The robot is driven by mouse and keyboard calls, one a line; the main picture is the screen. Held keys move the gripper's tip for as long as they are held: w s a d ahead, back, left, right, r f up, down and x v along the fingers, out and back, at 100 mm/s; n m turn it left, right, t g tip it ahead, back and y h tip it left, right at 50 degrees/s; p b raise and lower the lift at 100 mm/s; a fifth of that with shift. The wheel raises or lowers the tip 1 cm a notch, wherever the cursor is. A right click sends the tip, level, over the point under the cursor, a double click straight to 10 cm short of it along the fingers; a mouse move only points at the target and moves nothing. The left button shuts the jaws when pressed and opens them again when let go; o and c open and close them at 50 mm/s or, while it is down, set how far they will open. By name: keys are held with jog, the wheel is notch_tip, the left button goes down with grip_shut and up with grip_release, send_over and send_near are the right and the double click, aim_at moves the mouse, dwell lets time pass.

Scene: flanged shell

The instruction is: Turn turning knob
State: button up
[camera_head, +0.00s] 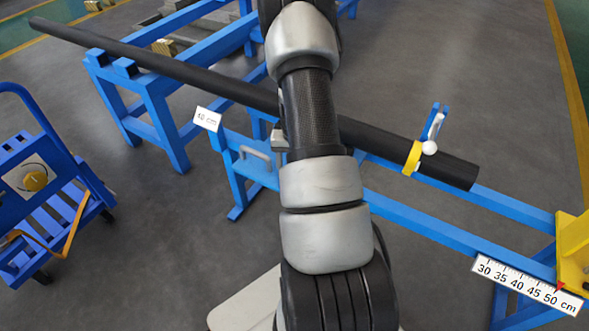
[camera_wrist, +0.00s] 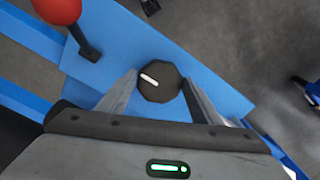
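The turning knob (camera_wrist: 158,88) is a dark, faceted round knob with a white pointer mark, set on a blue panel (camera_wrist: 215,95) in the wrist view. The mark points up-left to down-right. My gripper (camera_wrist: 160,77) has one finger on the left and one on the right of the knob. The fingers stand apart, with their tips close to its sides; I cannot tell whether they touch it. In the head view my arm covers the knob and most of my gripper.
A red ball-topped lever (camera_wrist: 88,45) stands on the panel up-left of the knob. In the head view, a long black pipe (camera_head: 200,76) lies across blue stands (camera_head: 165,125). A blue cart (camera_head: 45,190) is at left, and a scale plate (camera_head: 525,285) at lower right.

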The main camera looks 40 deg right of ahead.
jog(key=shift+o, duration=1.4)
notch_tip(320, 180, up, 17)
jog(key=p, duration=0.3)
jog(key=shift+r+p, duration=0.2)
jog(key=shift+p, duration=0.15)
